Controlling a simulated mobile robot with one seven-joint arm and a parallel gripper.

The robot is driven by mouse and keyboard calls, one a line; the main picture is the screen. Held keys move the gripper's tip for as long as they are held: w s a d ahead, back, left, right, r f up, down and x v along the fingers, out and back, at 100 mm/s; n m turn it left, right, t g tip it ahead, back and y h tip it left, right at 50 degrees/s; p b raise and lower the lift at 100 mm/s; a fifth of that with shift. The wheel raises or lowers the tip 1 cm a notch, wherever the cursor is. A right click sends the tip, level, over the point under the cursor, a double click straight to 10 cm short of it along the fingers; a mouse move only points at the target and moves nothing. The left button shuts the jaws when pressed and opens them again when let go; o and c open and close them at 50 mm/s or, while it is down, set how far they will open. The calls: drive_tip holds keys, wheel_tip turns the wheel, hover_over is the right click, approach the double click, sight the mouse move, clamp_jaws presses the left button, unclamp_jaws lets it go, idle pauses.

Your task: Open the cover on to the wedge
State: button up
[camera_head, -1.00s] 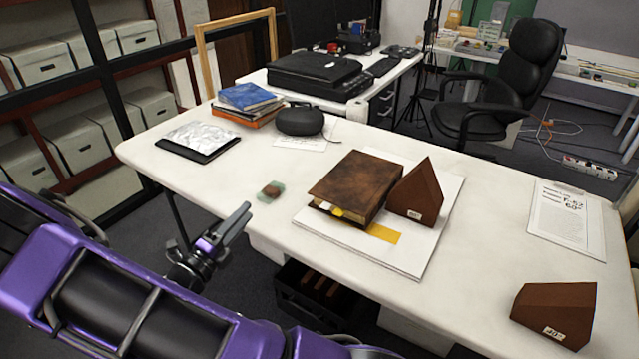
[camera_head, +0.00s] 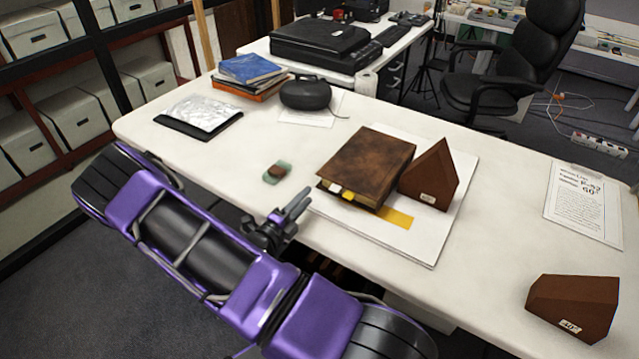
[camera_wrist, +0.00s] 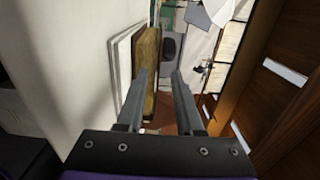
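A brown leather-bound book (camera_head: 366,165) lies closed on a white board (camera_head: 420,238) on the table, with yellow and white tabs at its front edge. A brown wedge (camera_head: 432,172) with a small white label stands on the board, close against the book's right side. A second brown wedge (camera_head: 578,300), labelled 40°, stands at the table's right front. My gripper (camera_head: 301,200) is left of the book, near the table's front edge, apart from it. In the wrist view my gripper (camera_wrist: 160,74) is open and empty, with the book (camera_wrist: 150,55) seen edge-on beyond the left finger.
A small greenish block (camera_head: 277,172) lies left of the book. A foil-covered pad (camera_head: 203,112), stacked books (camera_head: 250,75) and a black rounded device (camera_head: 305,94) stand farther back. A printed sheet (camera_head: 587,205) lies at right. The table is clear between the board and this sheet.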

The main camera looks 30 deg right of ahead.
sight(324, 178)
drive_tip(key=x, duration=0.7)
drive_tip(key=shift+w+d, duration=0.1)
drive_tip(key=shift+d, duration=0.15)
clamp_jaws()
idle(1.1)
